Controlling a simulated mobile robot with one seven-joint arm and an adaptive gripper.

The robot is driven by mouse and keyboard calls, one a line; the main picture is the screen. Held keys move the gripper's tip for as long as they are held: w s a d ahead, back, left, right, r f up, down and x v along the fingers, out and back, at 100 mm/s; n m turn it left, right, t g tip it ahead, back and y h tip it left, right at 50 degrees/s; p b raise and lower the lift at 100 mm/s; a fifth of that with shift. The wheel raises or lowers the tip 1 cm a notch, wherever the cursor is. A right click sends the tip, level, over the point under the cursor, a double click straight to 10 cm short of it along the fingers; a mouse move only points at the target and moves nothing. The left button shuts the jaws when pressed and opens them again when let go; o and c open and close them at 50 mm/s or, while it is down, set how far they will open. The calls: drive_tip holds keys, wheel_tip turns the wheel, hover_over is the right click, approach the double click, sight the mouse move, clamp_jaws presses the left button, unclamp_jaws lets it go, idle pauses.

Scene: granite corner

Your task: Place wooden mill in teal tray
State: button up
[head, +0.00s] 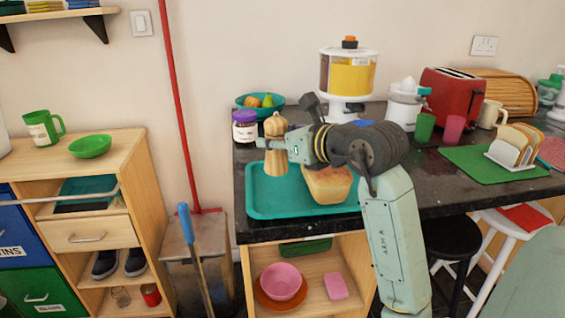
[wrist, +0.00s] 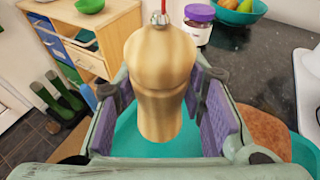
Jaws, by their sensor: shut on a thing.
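The wooden mill (head: 275,159) is pale wood and upright. My gripper (head: 270,144) is shut on it, and the mill fills the space between the purple finger pads in the wrist view (wrist: 160,90). The teal tray (head: 262,204) lies on the dark counter, below the mill. The tray also shows under the mill in the wrist view (wrist: 130,143). I cannot tell from the head view how far the mill's base is above the tray. A loaf of bread (head: 328,185) sits on the tray's right part, partly hidden by my arm.
A jar with a purple lid (head: 244,127) and a teal fruit bowl (head: 262,108) stand behind the tray. A green mat (head: 490,170) with a toast rack lies to the right. The tray's left front is bare.

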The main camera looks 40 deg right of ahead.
sight(284, 164)
drive_tip(key=shift+f+p, duration=0.4)
drive_tip(key=shift+f, duration=2.35)
drive_tip(key=shift+f, duration=0.15)
drive_tip(key=o, duration=1.3)
drive_tip(key=shift+c, duration=0.2)
drive_tip(key=shift+r, duration=0.25)
drive_tip(key=shift+s, duration=0.35)
drive_tip(key=b+v, duration=0.3)
drive_tip(key=v, duration=0.8)
drive_tip(key=shift+b, duration=0.4)
drive_tip(key=shift+s+r, duration=0.1)
